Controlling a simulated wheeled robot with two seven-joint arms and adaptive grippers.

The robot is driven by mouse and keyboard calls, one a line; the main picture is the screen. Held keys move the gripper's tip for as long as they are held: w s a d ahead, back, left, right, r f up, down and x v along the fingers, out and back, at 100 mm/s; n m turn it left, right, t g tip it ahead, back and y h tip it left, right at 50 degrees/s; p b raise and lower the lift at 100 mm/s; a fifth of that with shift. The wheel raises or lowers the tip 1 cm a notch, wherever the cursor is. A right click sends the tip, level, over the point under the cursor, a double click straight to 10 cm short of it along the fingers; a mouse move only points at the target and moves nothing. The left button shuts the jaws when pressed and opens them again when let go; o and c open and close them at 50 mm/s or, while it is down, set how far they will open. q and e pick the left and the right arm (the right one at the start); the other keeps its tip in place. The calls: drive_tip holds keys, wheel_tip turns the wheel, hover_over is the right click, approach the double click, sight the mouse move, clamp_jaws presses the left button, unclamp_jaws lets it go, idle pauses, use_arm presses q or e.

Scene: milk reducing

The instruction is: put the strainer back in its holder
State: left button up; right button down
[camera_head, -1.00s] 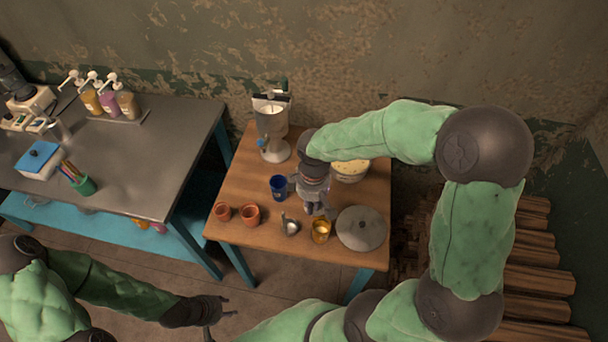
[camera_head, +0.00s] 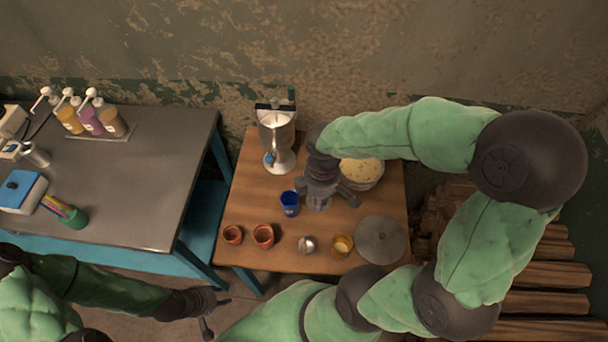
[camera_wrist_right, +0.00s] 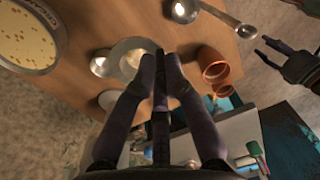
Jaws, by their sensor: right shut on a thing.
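My right gripper (camera_head: 320,198) is over the middle of the wooden table, near the blue cup. In the right wrist view its fingers (camera_wrist_right: 160,62) are closed together. A pale, round metal piece (camera_wrist_right: 128,50) shows at the fingertips; it looks like the strainer, but its handle is hidden by the fingers. In the head view the gripper mostly hides what it holds. I cannot pick out the strainer's holder with certainty. My left gripper (camera_head: 212,312) is low at the left, off the front of the table, with its fingers spread and empty.
The wooden table holds a blue cup (camera_head: 290,204), a clear dispenser (camera_head: 276,132), a pot (camera_head: 362,170), terracotta cups (camera_head: 263,235), a steel ladle (camera_head: 308,245), an amber glass (camera_head: 342,245) and a grey lid (camera_head: 380,240). A metal counter (camera_head: 130,180) stands left.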

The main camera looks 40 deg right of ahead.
drive_tip(key=w+d+f+b, duration=0.1)
drive_tip(key=w+d+f, duration=0.1)
drive_tip(key=w+f, duration=0.1)
drive_tip(key=w+d+f+b, duration=0.1)
drive_tip(key=w+d+f, duration=0.1)
drive_tip(key=w+f, duration=0.1)
drive_tip(key=w+d+f+b, duration=0.1)
drive_tip(key=w+d+f, duration=0.2)
drive_tip(key=w+f, duration=0.1)
drive_tip(key=shift+w+d, duration=0.1)
drive_tip(key=shift+w, duration=0.75)
drive_tip(key=shift+f+b, duration=0.6)
drive_tip(key=shift+f, duration=0.85)
drive_tip(key=shift+f, duration=0.1)
drive_tip(key=c, duration=1.3)
unclamp_jaws()
wheel_tip(320, 180, up, 12)
drive_tip(key=p, duration=0.3)
drive_tip(key=shift+w+d, duration=0.25)
drive_tip(key=shift+w, duration=0.1)
